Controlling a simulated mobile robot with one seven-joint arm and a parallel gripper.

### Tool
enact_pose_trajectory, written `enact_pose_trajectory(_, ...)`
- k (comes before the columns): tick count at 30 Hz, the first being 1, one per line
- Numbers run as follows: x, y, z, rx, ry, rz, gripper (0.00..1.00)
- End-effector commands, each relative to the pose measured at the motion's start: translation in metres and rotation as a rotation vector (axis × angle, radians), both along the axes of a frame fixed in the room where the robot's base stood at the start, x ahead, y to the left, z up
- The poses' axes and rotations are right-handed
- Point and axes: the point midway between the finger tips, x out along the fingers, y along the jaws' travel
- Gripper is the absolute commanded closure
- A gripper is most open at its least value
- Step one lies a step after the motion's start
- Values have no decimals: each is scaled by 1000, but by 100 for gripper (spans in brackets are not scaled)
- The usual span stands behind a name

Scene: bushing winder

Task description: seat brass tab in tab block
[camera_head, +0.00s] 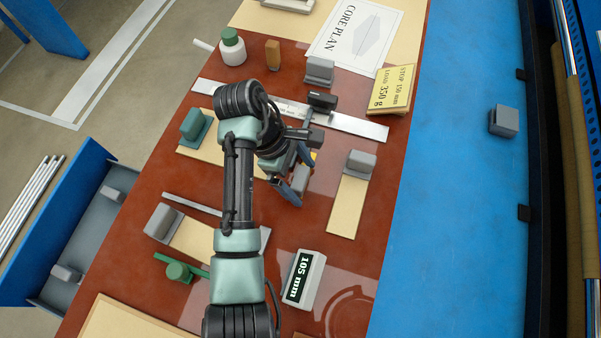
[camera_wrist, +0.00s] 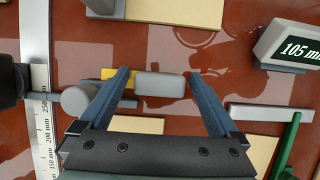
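My gripper (camera_wrist: 159,74) is open, with its two blue fingers apart. A grey block (camera_wrist: 160,85) lies between the fingers in the wrist view, with a gap visible on each side. A yellow, brass-coloured piece (camera_wrist: 112,73) shows beside the left finger, partly hidden by it; it may be the brass tab. In the head view my gripper (camera_head: 298,174) is low over the red-brown table, and a bit of the yellow piece (camera_head: 313,156) shows next to a finger. I cannot tell for certain which grey block is the tab block.
A steel ruler (camera_head: 350,123) crosses the table behind my gripper. Grey blocks on cream pads stand at right (camera_head: 360,162) and left (camera_head: 162,222). A display (camera_head: 303,279) reads 105 mm. A yellow card (camera_head: 392,88) and white bottle (camera_head: 232,50) stand farther back.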

Motion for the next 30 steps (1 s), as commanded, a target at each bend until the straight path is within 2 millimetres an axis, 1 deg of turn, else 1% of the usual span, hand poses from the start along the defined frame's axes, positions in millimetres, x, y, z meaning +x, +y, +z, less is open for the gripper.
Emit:
enact_pose_trajectory(7,0,0,1,0,-1,-1,0)
enact_pose_trajectory(11,2,2,9,0,-3,-1,0)
enact_pose_trajectory(14,4,9,24,1,-5,0,0)
enact_pose_trajectory(15,5,12,37,2,-4,1,0)
enact_pose_trajectory(18,7,20,59,3,-1,2,0)
enact_pose_trajectory(24,12,35,93,2,-2,2,0)
enact_pose_trajectory(27,13,40,104,3,-1,1,0)
enact_pose_trajectory(30,14,43,111,0,0,0,0)
